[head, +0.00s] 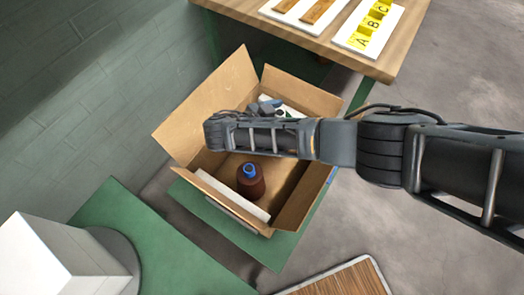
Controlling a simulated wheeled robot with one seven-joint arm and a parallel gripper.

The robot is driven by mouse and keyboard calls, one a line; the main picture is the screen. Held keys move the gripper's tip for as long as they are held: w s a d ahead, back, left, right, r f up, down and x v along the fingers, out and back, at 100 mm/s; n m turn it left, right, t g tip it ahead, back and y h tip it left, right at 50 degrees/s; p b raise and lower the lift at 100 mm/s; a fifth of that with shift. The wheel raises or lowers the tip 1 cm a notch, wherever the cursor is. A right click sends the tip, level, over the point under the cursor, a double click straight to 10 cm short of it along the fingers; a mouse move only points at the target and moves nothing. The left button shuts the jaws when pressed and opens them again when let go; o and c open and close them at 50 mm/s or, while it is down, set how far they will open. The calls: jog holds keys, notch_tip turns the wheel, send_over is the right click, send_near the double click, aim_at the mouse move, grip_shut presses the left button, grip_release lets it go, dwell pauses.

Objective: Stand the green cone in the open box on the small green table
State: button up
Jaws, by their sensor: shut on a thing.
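The open cardboard box (320,182) stands with its flaps spread on the small green table (283,245). My gripper (258,137), at the end of my arm, is over the box, seen from above. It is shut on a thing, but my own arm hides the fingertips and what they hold. I cannot make out the green cone anywhere in this view. A brown bottle with a blue cap (250,182) is inside the box, just below my gripper in the picture.
A white slab (231,196) lies along the box's lower-left wall, and a white and blue item (290,110) shows at its far side. A wooden table (340,50) with white boards stands behind. A green surface with a white block (60,262) is lower left.

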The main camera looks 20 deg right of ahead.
notch_tip(320, 180, down, 8)
jog(key=b, duration=0.3)
jog(key=shift+f, duration=0.2)
jog(key=o, duration=1.9)
jog(key=shift+f, duration=0.15)
jog(key=shift+c, duration=0.2)
jog(key=v, duration=0.7)
jog(key=shift+a, duration=0.2)
jog(key=shift+s, duration=0.1)
